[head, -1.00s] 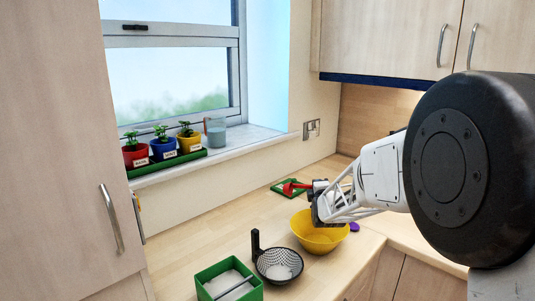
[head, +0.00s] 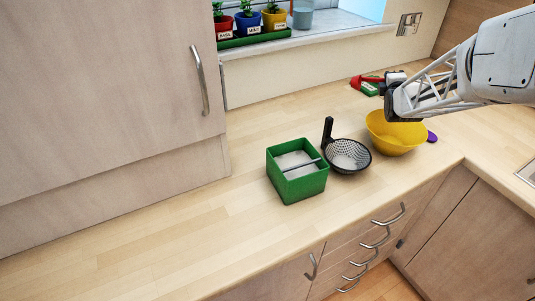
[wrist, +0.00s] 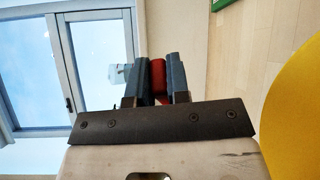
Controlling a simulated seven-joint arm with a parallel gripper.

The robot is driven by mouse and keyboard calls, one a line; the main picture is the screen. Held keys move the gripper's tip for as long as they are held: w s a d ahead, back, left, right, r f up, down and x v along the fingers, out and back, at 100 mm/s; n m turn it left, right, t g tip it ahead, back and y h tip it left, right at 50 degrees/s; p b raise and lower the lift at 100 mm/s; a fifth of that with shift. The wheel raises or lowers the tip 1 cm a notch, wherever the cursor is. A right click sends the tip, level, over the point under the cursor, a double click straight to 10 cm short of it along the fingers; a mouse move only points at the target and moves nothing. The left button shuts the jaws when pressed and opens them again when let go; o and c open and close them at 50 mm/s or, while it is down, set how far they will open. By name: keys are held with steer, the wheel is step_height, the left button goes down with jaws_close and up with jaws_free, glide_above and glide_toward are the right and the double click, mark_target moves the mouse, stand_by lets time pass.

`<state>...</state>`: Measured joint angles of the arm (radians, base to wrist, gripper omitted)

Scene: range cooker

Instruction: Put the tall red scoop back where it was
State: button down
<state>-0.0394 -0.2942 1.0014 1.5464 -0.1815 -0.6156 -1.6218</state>
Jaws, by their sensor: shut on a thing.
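The red scoop (head: 356,82) is held sideways in my gripper (head: 388,84). Its red end sticks out to the left of the jaws in the head view. In the wrist view, a short red part of it (wrist: 158,74) shows between the two jaws of my gripper (wrist: 158,82), which are shut on it. Most of the scoop is hidden. The gripper is just above and behind the yellow bowl (head: 397,135).
A black strainer (head: 348,157) with an upright handle and a green box (head: 297,185) with a divider stand left of the bowl. A purple thing (head: 432,137) is beside the bowl. Potted plants (head: 247,22) line the windowsill. The worktop at left is clear.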

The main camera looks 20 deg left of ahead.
steer(key=s+a+r+n+g+y, duration=0.2)
steer(key=s+a+n+g+y, duration=0.25)
steer(key=a+n, duration=0.55)
steer(key=s+a+r+n+g+y, duration=0.25)
steer(key=s+a+n+y, duration=0.35)
steer(key=a, duration=0.8)
steer(key=s+a+f+n+g, duration=0.1)
steer(key=s+a+n+g, duration=0.9)
steer(key=s+a+n, duration=0.3)
steer(key=s+n+y, duration=0.1)
steer(key=s+n, duration=0.2)
steer(key=shift+s+f, duration=0.25)
steer(key=shift+f, duration=0.2)
step_height(320, 180, down, 6)
